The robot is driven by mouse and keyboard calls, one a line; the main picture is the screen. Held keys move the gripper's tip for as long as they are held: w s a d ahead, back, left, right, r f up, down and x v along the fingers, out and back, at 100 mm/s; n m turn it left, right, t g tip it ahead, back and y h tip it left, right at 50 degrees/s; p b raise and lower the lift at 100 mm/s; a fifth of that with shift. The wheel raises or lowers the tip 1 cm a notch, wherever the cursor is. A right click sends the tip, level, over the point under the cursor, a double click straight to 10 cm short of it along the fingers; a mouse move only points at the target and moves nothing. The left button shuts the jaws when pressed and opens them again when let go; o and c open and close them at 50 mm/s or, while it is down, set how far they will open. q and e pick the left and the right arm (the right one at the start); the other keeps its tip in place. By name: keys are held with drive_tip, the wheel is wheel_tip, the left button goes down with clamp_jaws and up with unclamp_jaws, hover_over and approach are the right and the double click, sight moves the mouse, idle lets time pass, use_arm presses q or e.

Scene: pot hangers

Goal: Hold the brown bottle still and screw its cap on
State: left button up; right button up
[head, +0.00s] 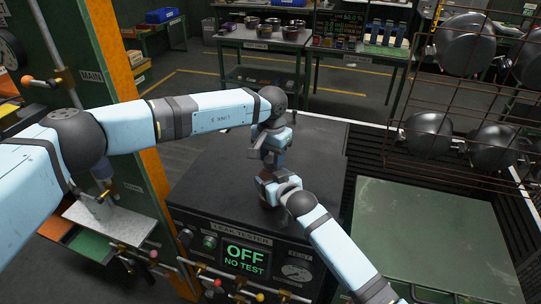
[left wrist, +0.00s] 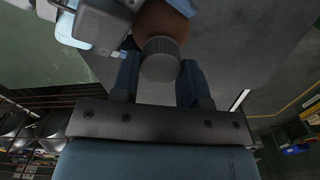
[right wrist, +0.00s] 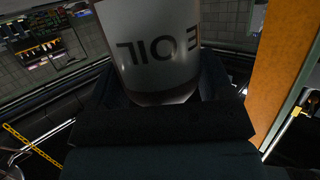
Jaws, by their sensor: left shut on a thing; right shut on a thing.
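The brown bottle (right wrist: 160,48) fills the upper middle of the right wrist view, with a pale label lettered "OIL" and a brown band at its end. My right gripper (head: 270,186) is shut on the bottle, above the leak tester's dark top. The ribbed grey cap (left wrist: 161,60) lies between the fingers of my left gripper (left wrist: 158,82), which is shut on it. Brown bottle shoulder (left wrist: 160,20) shows right behind the cap, in line with it. I cannot tell whether the cap is seated on the thread. In the head view my left gripper (head: 275,138) is directly above the right one and both hide the bottle.
The leak tester (head: 245,257) reads "OFF NO TEST". A green panel (head: 430,240) lies at the right, below a wire rack (head: 400,150) hung with dark pots. An orange post (head: 125,75) stands at the left. The tester's dark top (head: 215,185) is clear around my grippers.

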use_arm(q)
drive_tip(key=shift+m, duration=0.4)
drive_tip(key=o, duration=0.9)
drive_tip(key=shift+d, duration=0.1)
drive_tip(key=shift+s+r, duration=0.1)
drive_tip(key=shift+r, duration=2.2)
drive_tip(key=shift+c, duration=0.4)
